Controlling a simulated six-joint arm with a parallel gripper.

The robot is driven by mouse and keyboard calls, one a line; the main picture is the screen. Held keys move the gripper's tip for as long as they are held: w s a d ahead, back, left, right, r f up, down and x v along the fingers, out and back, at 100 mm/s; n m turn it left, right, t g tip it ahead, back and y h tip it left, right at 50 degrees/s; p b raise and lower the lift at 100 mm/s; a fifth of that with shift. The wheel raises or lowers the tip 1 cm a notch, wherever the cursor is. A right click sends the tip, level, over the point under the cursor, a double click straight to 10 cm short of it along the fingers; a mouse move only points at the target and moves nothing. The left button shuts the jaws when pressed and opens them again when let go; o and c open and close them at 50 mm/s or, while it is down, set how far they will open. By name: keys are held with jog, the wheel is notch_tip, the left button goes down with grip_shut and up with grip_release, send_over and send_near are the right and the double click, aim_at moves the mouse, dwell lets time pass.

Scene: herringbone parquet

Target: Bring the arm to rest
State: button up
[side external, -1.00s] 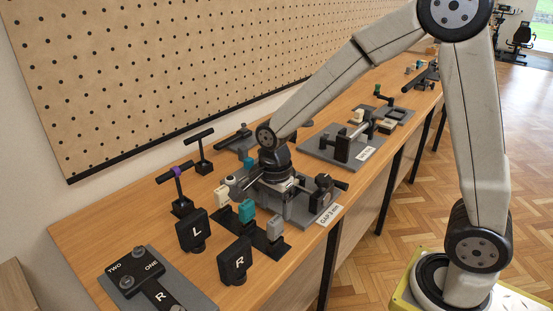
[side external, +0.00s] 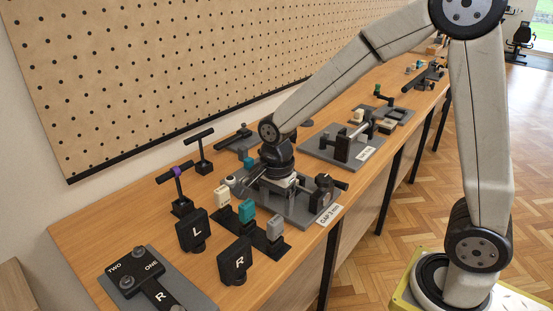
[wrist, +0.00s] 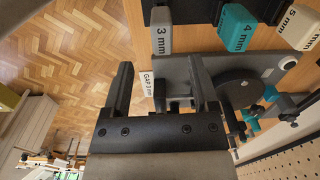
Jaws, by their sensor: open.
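My gripper (side external: 285,183) hangs at the end of my arm, low over the grey fixture labelled "GAP 3 mm" (side external: 306,210) on the wooden bench. In the wrist view my gripper (wrist: 161,62) has its two black fingers wide apart. The grey fixture (wrist: 174,72) shows beyond and between them, and I see nothing held. Whether the fingers touch the fixture I cannot tell. A black round knob (wrist: 238,88) is just right of the right finger.
A grey block marked 3 mm (wrist: 162,30), a teal 4 mm block (wrist: 236,35) and a white 5 mm block (wrist: 298,28) stand beside the fixture. Black L (side external: 193,231) and R (side external: 235,261) plates stand nearer the camera. A pegboard (side external: 170,75) backs the bench.

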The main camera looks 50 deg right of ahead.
jog(key=s+d+f+n+t, duration=0.2)
jog(key=s+n, duration=0.6)
jog(key=n, duration=0.9)
jog(key=shift+d, duration=0.45)
dwell(0.3)
